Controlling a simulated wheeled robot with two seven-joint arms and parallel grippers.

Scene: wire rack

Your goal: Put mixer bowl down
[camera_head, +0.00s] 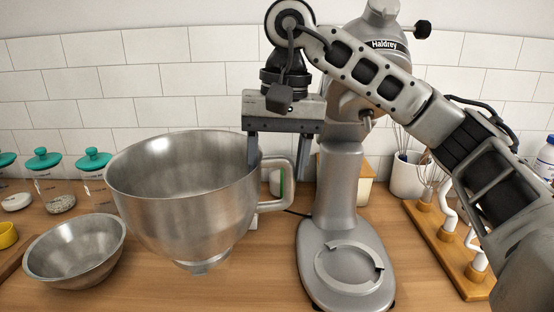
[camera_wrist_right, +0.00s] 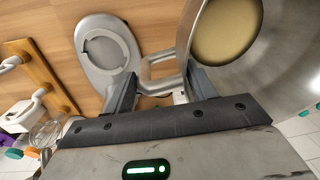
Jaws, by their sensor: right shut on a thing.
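The mixer bowl (camera_head: 180,205) is a large steel bowl with a side handle (camera_head: 289,188), upright and in front of the stand mixer, to its left. Its foot shows below it, and it appears held a little above the counter. My right gripper (camera_head: 280,155) comes down from above at the handle side and is shut on the bowl. In the right wrist view the handle (camera_wrist_right: 160,70) lies by the fingers and the bowl wall (camera_wrist_right: 280,70) fills the right. The exact finger contact is partly hidden. My left gripper is not in view.
The stand mixer (camera_head: 340,190) has an empty round base plate (camera_head: 348,268) right of the bowl. A small steel bowl (camera_head: 75,250) sits at left. Teal-lidded jars (camera_head: 94,180) stand behind it. A wooden utensil rack (camera_head: 450,255) is at right. Clear counter shows at the front middle.

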